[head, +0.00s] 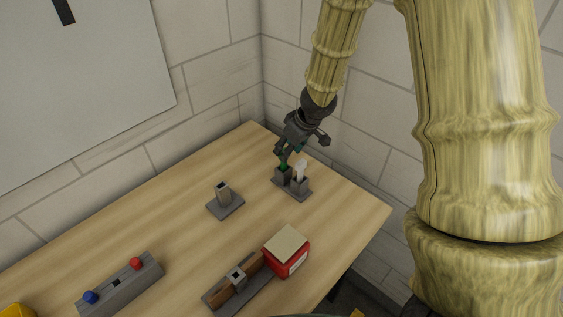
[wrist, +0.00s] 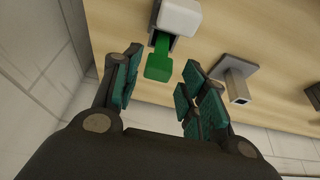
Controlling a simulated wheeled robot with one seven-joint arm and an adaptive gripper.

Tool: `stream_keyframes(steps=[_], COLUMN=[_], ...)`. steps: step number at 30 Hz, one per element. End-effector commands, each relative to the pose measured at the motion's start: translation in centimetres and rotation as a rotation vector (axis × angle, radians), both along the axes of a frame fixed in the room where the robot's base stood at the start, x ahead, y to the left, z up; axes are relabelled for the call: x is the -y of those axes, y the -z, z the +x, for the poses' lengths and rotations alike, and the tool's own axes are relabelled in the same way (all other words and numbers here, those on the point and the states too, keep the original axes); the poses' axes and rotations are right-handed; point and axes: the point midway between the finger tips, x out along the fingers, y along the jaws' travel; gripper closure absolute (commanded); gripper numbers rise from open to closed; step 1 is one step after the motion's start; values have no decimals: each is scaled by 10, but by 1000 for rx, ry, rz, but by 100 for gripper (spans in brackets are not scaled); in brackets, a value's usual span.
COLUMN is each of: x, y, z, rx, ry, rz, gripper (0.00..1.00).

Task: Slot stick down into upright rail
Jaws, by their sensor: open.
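In the wrist view the green stick (wrist: 160,62) shows between my gripper's spread fingers (wrist: 163,75), with gaps at both sides. My gripper (head: 285,155) is open and empty, reaching down at the green stick's top and partly covering it. A grey upright rail (head: 223,193) with an open top stands on a square base to the left; it also shows in the wrist view (wrist: 236,85).
A red box with a tan top (head: 287,251) sits near the front edge beside a grey base with a brown piece (head: 238,281). A grey box with red and blue knobs (head: 118,284) is front left. Walls rise behind the table. Bare wood lies between holder and rail.

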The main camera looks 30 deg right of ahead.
Motion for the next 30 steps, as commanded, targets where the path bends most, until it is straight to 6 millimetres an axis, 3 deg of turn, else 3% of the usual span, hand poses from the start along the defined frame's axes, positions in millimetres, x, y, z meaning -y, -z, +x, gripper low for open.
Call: stream_keyframes(steps=[7,15,26,30], x=[-3,-7,-10,-10], y=[27,58,71,72], z=[28,39,47,47], rx=[-17,-16,-18,-18], ry=[-8,-5,-7,-8], rz=[-6,-4,-6,-5], gripper=[57,57,57,79])
